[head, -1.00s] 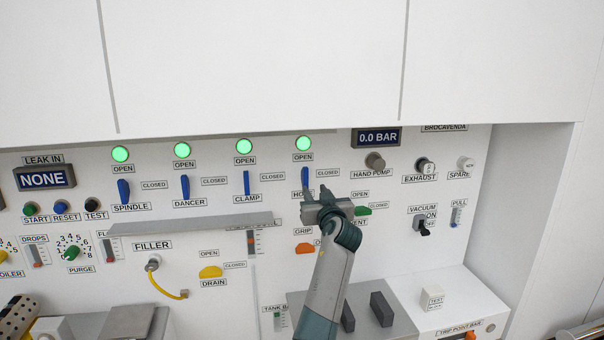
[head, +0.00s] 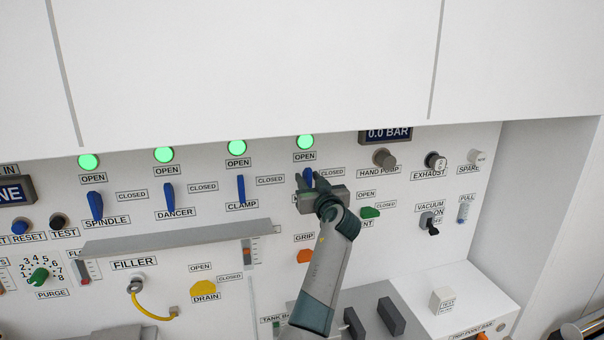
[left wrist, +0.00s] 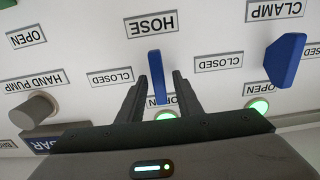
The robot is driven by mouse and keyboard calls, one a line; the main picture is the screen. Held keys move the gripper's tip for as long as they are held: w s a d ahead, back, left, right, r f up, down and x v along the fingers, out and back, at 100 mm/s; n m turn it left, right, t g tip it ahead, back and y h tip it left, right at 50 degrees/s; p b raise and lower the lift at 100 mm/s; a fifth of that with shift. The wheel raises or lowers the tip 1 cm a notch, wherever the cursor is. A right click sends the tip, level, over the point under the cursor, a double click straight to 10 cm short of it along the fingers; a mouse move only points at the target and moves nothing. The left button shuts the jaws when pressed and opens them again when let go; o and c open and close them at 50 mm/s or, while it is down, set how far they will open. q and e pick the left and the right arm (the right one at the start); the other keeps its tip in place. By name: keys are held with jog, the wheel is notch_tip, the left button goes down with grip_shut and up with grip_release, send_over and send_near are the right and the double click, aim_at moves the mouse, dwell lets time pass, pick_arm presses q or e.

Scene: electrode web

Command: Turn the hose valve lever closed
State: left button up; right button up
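The blue hose valve lever (head: 308,175) stands upright below a lit green lamp (head: 305,142) and the OPEN label, with a CLOSED label to its right. In the left wrist view, which is upside down, the lever (left wrist: 157,70) sits between the two dark fingers of my left gripper (left wrist: 159,82). Gaps show on both sides, so the fingers are open around it. In the head view my left gripper (head: 314,183) is at the lever and covers its lower part and most of the HOSE label. My right gripper is not in view.
Blue clamp (head: 241,188), dancer (head: 170,201) and spindle (head: 95,205) levers stand to the left under green lamps. A grey ledge (head: 175,239) juts out below them. The hand pump knob (head: 384,158) and green vent lever (head: 370,212) are close on the right.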

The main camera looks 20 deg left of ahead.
pick_arm(q)
jog(key=shift+w+a, duration=0.1)
jog(key=shift+w, duration=0.15)
jog(key=shift+r, duration=0.15)
jog(key=shift+c, duration=1.3)
grip_shut()
